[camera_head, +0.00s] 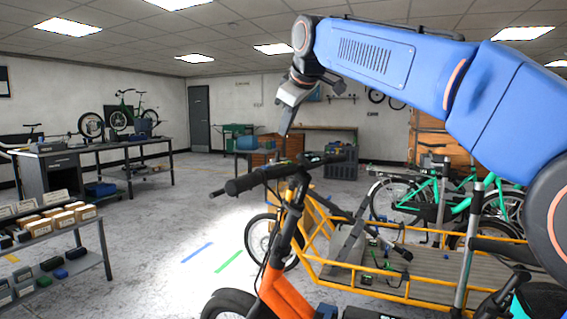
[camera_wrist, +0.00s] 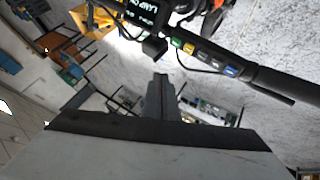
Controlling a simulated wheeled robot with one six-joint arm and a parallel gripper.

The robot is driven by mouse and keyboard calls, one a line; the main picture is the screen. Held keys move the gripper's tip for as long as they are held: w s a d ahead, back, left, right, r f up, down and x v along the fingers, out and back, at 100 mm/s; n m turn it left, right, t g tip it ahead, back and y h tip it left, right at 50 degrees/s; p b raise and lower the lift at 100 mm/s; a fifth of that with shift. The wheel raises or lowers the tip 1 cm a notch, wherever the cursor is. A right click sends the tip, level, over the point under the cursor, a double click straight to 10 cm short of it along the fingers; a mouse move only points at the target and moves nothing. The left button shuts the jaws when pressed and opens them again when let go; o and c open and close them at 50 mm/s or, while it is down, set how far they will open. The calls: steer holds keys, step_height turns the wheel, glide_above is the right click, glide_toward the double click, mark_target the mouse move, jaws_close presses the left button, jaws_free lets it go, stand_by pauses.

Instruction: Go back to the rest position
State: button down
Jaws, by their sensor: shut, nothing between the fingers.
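My gripper (camera_head: 286,127) hangs from my raised blue arm in the head view, pointing down, above and behind the cargo bike's handlebar (camera_head: 262,178). In the wrist view my gripper (camera_wrist: 161,82) is shut, with its fingers together and nothing between them. The handlebar shows there too, with a display (camera_wrist: 140,12) reading "LAMP ON" and a control pad of coloured buttons (camera_wrist: 203,57). The fingertips look apart from the handlebar. The orange bike frame (camera_head: 284,291) stands upright in the front of the head view.
The bike's yellow-railed cargo bed (camera_head: 408,299) lies to the right. Green bikes (camera_head: 405,194) stand behind it. A shelf with boxes (camera_head: 55,225) is at the left, and workbenches (camera_head: 130,142) stand farther back. The floor between has blue and green stripes and is mostly clear.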

steer(key=s+d+f+m+g+h, duration=0.1)
steer(key=s+d+f+m, duration=0.2)
steer(key=s+d+f, duration=0.6)
steer(key=s+d+f+m+h, duration=0.1)
steer(key=s+d+f+m, duration=0.2)
steer(key=s+d+f, duration=0.7)
steer(key=s+d+f+m, duration=0.2)
steer(key=s+d+f, duration=0.2)
steer(key=s+f, duration=0.2)
steer(key=s+d+f+m+g+h, duration=0.1)
steer(key=s+d+f+m, duration=0.1)
steer(key=s+d+f, duration=0.2)
steer(key=s+d+f+m+g, duration=0.1)
steer(key=s+d+f+m, duration=0.2)
steer(key=s+f, duration=0.6)
step_height(320, 180, down, 7)
steer(key=shift+s+d+r+h, duration=0.2)
steer(key=shift+s+d+h, duration=0.15)
steer(key=shift+d, duration=0.6)
